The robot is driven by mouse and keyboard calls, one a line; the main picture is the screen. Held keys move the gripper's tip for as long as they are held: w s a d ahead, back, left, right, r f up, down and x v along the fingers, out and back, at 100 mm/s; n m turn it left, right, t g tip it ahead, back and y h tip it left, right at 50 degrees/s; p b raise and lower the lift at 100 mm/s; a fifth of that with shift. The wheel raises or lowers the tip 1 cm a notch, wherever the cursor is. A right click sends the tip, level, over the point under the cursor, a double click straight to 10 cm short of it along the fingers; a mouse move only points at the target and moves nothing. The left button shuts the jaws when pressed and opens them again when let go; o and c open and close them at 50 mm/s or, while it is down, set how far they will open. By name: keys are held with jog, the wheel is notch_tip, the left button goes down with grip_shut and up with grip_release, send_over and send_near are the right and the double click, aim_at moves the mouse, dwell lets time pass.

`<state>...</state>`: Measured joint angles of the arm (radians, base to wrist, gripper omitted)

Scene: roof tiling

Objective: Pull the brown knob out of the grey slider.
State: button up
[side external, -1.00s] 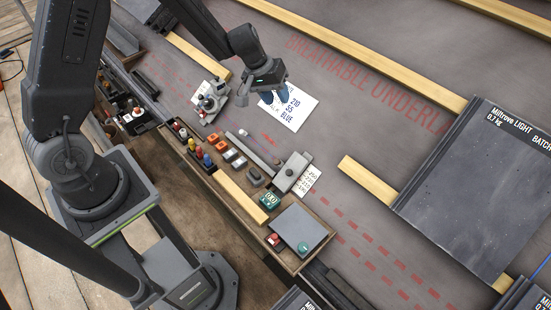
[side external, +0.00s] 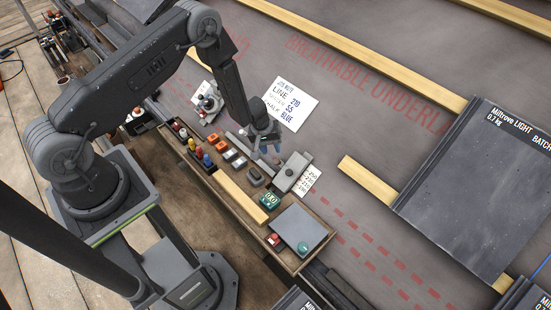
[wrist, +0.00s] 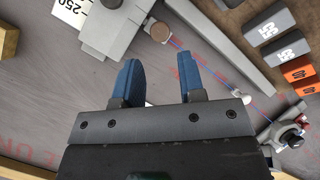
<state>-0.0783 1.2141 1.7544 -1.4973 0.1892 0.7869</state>
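The grey slider (side external: 292,173) is a block at the front end of the long grey rail, beside a small printed card. It also shows at the upper left of the wrist view (wrist: 122,32). The brown knob (wrist: 159,32) is a small round disc at the slider's side, seen in the wrist view. It is too small to make out in the side view. My gripper (side external: 270,150) hangs just behind the slider. In the wrist view its two blue fingers (wrist: 157,75) stand apart with nothing gripped between them, and the knob lies beyond their tips.
A grey bar (side external: 250,154) lies alongside. A white card (side external: 291,104) lies behind my gripper. A batten (side external: 367,182) and a dark tile stack (side external: 480,190) are at right.

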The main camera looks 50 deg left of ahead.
aim_at(276, 160)
jog(key=x, duration=0.6)
jog(key=shift+d+f, duration=0.1)
jog(key=shift+f, duration=0.15)
jog(key=shift+c, duration=0.5)
grip_shut()
